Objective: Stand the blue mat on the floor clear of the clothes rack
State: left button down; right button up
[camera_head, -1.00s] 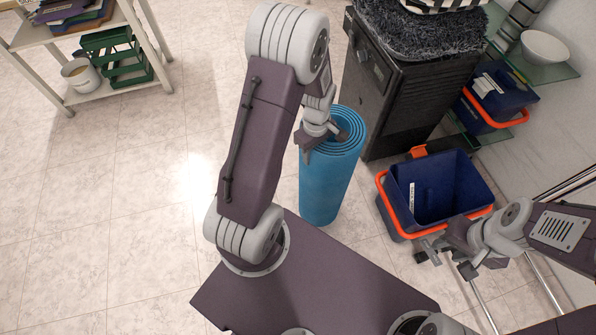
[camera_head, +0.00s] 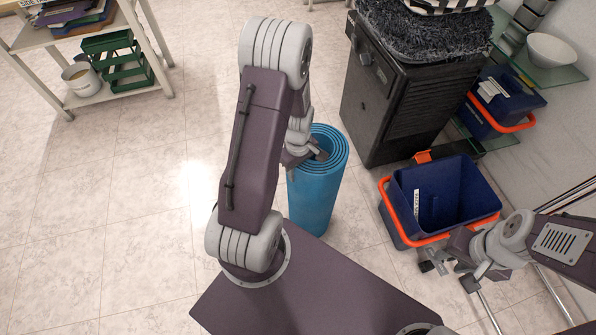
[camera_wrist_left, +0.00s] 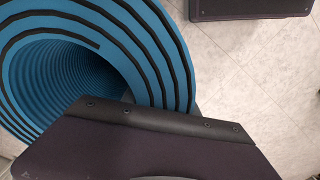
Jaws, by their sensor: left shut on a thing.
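The blue mat (camera_head: 314,197) is rolled into an upright cylinder, its spiral top edge facing up, just in front of my base. My left gripper (camera_head: 316,155) is shut on the mat's rim at the top; my own arm partly hides the grip. In the left wrist view the mat's dark-lined coils (camera_wrist_left: 60,70) fill the upper left. My right gripper (camera_head: 449,275) is open and empty at the lower right, in front of the blue bucket. Thin metal rods (camera_head: 553,290) at the right edge may be the clothes rack.
A blue bucket with an orange handle (camera_head: 447,195) stands right of the mat. A black cabinet (camera_head: 405,105) is behind it. A white shelf (camera_head: 120,88) with a green crate (camera_head: 113,62) is at upper left. The tiled floor (camera_head: 120,200) on the left is clear.

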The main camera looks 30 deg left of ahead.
pick_arm(q)
jog(key=c, duration=0.9)
grip_release()
jog(key=shift+f, duration=0.1)
jog(key=shift+c, duration=0.2)
notch_tip(320, 180, up, 12)
jog(key=p, duration=0.5)
jog(key=s+d+r+m+t, duration=0.1)
jog(key=s+d+r+m, duration=0.4)
jog(key=d+m, duration=0.4)
jog(key=s+m, duration=0.1)
jog(key=m, duration=0.4)
jog(key=shift+d, duration=0.3)
jog(key=shift+r, duration=0.15)
